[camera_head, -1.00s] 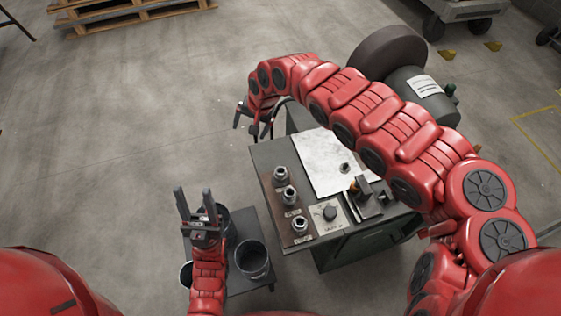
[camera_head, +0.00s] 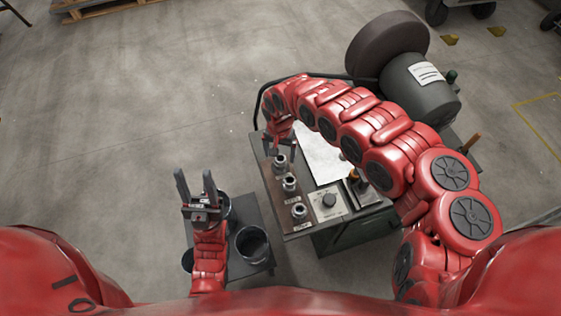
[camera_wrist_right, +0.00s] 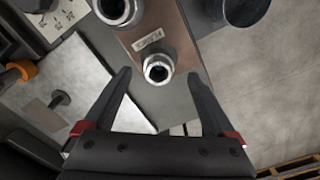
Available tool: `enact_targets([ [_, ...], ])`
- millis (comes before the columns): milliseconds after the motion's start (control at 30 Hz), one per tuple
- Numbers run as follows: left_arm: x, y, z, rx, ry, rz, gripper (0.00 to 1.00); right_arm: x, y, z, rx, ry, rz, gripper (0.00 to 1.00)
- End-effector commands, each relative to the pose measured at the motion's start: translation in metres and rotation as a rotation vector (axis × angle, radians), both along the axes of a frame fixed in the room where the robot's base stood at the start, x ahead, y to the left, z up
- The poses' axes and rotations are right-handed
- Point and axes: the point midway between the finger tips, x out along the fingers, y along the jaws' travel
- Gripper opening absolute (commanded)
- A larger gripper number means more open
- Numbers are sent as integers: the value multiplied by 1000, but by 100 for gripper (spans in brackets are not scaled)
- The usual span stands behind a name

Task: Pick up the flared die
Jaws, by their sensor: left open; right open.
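Three grey metal dies stand upright in a row on a brown strip (camera_head: 283,200) at the left of the bench: a far die (camera_head: 280,163), a middle die (camera_head: 289,182) and a near die (camera_head: 299,211). My right gripper (camera_head: 279,143) is open above the far die. In the right wrist view this die (camera_wrist_right: 158,68) sits between the open fingertips, apart from both; a second die (camera_wrist_right: 119,9) is at the top edge. My left gripper (camera_head: 194,174) is open and empty, left of the bench.
A low stand with a dark cup (camera_head: 252,243) is left of the bench. A white sheet (camera_head: 322,155) and a dial panel (camera_head: 328,202) are on the bench. A large grinder-like machine (camera_head: 422,85) stands behind. Floor to the left is clear.

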Motion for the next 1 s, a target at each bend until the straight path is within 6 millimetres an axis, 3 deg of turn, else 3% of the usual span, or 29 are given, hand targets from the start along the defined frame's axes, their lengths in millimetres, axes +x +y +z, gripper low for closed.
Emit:
enact_targets([
  [167,0,0,5,0,0,0,50,-1,0,-9,3,2,-1,90],
  [500,0,0,15,0,0,0,50,1,0,-46,5,0,-2,90],
  [867,0,0,15,0,0,0,50,2,-3,-53,-1,-2,-1,90],
  [1000,0,0,15,0,0,0,50,2,-3,-53,-1,-2,-1,69],
])
